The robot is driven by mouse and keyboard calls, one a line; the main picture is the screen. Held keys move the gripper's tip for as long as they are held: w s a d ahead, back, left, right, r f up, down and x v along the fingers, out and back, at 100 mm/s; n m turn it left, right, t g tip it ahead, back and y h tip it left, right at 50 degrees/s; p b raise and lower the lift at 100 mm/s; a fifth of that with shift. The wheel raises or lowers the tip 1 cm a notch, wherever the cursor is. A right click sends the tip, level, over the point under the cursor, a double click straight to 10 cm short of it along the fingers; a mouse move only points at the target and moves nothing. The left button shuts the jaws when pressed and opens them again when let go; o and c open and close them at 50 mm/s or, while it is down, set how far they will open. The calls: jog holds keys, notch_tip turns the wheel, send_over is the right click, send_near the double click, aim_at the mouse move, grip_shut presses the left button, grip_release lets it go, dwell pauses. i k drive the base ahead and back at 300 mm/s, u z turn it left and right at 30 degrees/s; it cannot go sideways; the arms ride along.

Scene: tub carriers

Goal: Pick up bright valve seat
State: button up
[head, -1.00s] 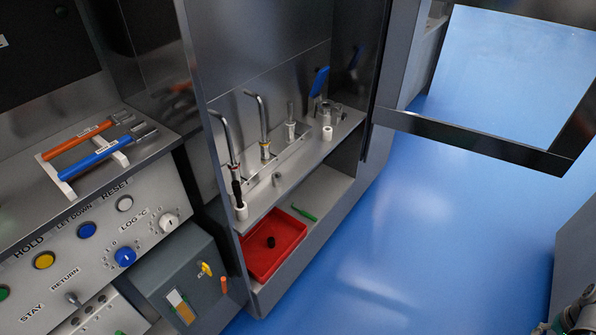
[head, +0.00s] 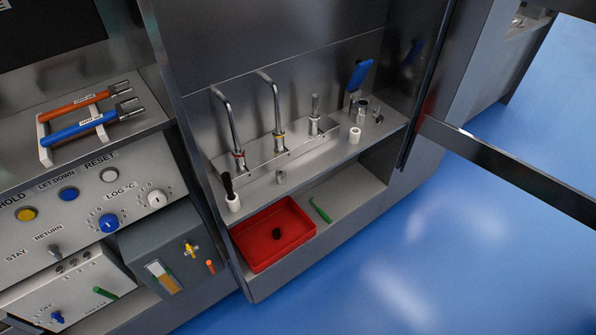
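Small bright metal pieces stand on the upper shelf of the open cabinet in the head view, and I cannot tell for certain which is the valve seat. One short metal cylinder (head: 281,177) stands alone near the front edge of the shelf (head: 330,146). Another bright metal ring-like piece (head: 363,107) stands at the right end, with a smaller metal piece (head: 378,118) beside it. My gripper is not in view.
A white cup (head: 354,135) and a white holder with a black brush (head: 233,202) stand on the shelf. Taps (head: 236,130) rise behind. A red tray (head: 296,213) and green tool (head: 320,210) lie below. The open door frame (head: 510,168) juts right over blue floor.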

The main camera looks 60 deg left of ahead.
aim_at(281, 174)
jog(key=i, duration=1.25)
jog(key=u, duration=2.85)
